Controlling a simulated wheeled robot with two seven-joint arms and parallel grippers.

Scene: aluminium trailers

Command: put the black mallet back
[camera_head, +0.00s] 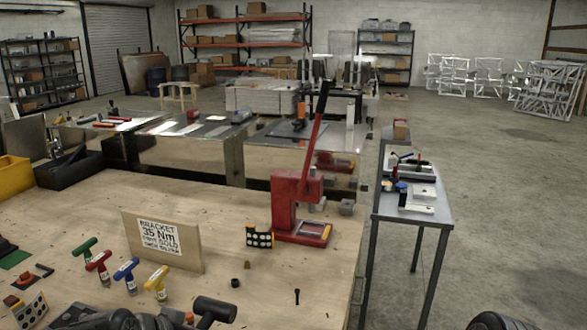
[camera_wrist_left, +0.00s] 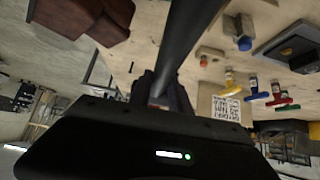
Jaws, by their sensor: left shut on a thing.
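The black mallet (camera_head: 215,309) is at the bottom of the head view, its head over the front of the wooden workbench (camera_head: 75,215). My left gripper (camera_head: 178,319) comes in beside it from the left, partly cut off by the frame edge. In the left wrist view the mallet's dark handle (camera_wrist_left: 187,40) runs up from between the fingers of my left gripper (camera_wrist_left: 158,95), which is shut on it. The mallet's head cannot be made out there. I cannot tell whether the mallet touches the bench.
A bracket sign (camera_head: 162,240) stands behind several T-handled tools, including a yellow one (camera_head: 157,283). A red press (camera_head: 300,205) stands at the back right. A small bolt (camera_head: 297,296) lies right of the mallet. The bench's front right is mostly clear.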

